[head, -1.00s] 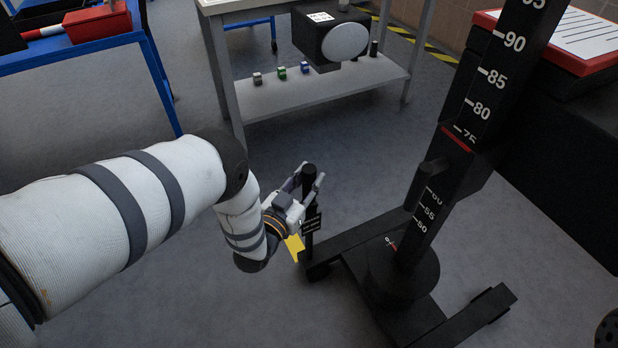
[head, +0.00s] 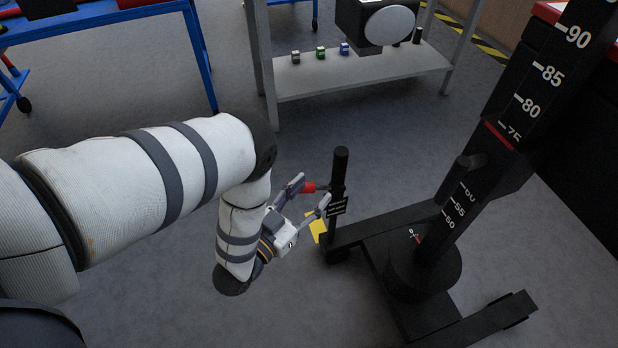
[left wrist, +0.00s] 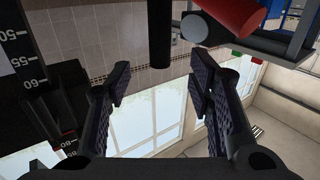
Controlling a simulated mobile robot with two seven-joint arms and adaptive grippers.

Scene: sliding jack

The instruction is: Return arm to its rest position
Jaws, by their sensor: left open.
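My left gripper (head: 313,193) is open and empty, just left of the upright black post (head: 340,175) on the jack's foot. Its two fingers point toward the post, with a visible gap to it. A short red piece (head: 309,187) shows beside the far finger; whether they touch is unclear. In the left wrist view, the open fingers (left wrist: 160,85) have nothing between them, and the post (left wrist: 160,35) and a red cylinder (left wrist: 235,14) show beyond. My left arm (head: 150,180) is bent at the elbow. My right gripper is out of view.
The jack's black column with its height scale (head: 530,105) and base (head: 410,262) stand to the right. A grey shelf table (head: 365,72) and a blue-framed table (head: 205,60) stand behind. A yellow piece (head: 317,228) is by the post.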

